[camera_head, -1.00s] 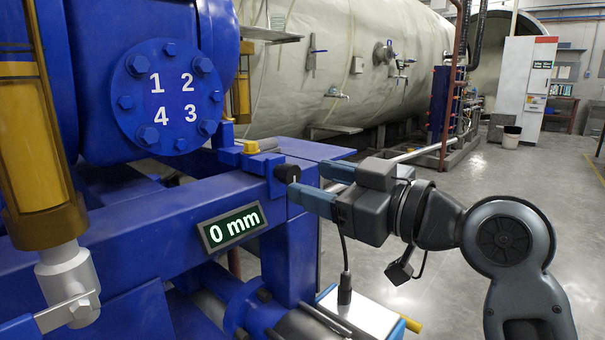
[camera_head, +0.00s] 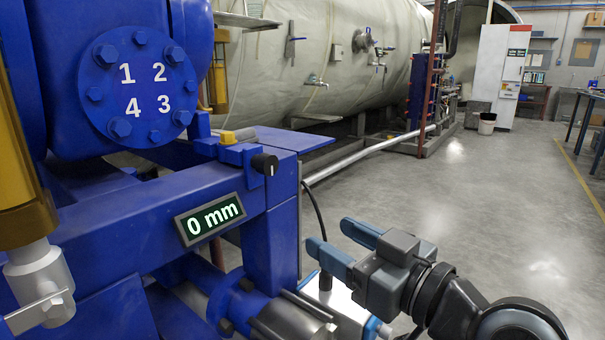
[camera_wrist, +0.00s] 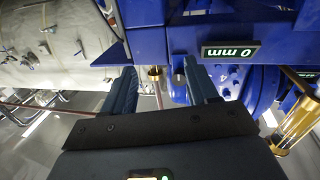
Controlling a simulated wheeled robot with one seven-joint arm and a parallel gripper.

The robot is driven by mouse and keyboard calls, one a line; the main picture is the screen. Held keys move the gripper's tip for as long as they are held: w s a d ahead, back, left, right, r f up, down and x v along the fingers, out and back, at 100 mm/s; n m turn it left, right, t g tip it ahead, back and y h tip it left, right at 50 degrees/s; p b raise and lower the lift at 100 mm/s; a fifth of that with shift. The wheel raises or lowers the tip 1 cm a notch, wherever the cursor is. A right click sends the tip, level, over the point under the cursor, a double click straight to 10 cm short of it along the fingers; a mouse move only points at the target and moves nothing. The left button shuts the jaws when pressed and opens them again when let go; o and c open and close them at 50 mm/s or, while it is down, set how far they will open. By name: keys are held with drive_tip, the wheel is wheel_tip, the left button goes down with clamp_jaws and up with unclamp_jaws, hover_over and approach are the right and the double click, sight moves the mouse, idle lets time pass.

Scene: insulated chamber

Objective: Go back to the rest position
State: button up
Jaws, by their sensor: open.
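My gripper (camera_head: 342,246) is in the lower right of the head view, below and right of the blue machine. Its two blue fingers are apart and nothing shows between them. In the wrist view my gripper (camera_wrist: 162,85) is also spread and empty, with the blue frame beyond it. The black knob (camera_head: 265,164) with a white mark sits on the corner of the blue frame (camera_head: 150,205), clear of my fingers. The display (camera_head: 210,218) on the frame reads "0 mm".
A blue flange (camera_head: 140,87) is numbered 1 to 4. A yellow cylinder (camera_head: 20,160) stands at the left. Metal fittings and a cable lie below the frame near my gripper. A large pale tank (camera_head: 330,60) and a white cabinet (camera_head: 500,75) are behind. The grey floor at right is open.

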drive_tip(key=s+d+f+m+t+h, duration=0.1)
drive_tip(key=s+d+f+m+h, duration=0.3)
drive_tip(key=s+f, duration=0.3)
drive_tip(key=s+d+f+m+t+h, duration=0.1)
drive_tip(key=s+d+f+m+h, duration=0.3)
drive_tip(key=f, duration=0.5)
drive_tip(key=s+d+f+m+h, duration=0.1)
drive_tip(key=s+d+f+h, duration=0.15)
drive_tip(key=s, duration=0.75)
drive_tip(key=s+d+f+m+h, duration=0.15)
drive_tip(key=s+d, duration=0.25)
drive_tip(key=s, duration=0.7)
drive_tip(key=s+d+r+n, duration=0.1)
drive_tip(key=s+r+n, duration=0.15)
drive_tip(key=s, duration=0.55)
wheel_tip(320, 180, up, 24)
drive_tip(key=p, duration=2.4)
drive_tip(key=shift+w+d+m+g, duration=0.2)
drive_tip(key=shift+m+g, duration=0.2)
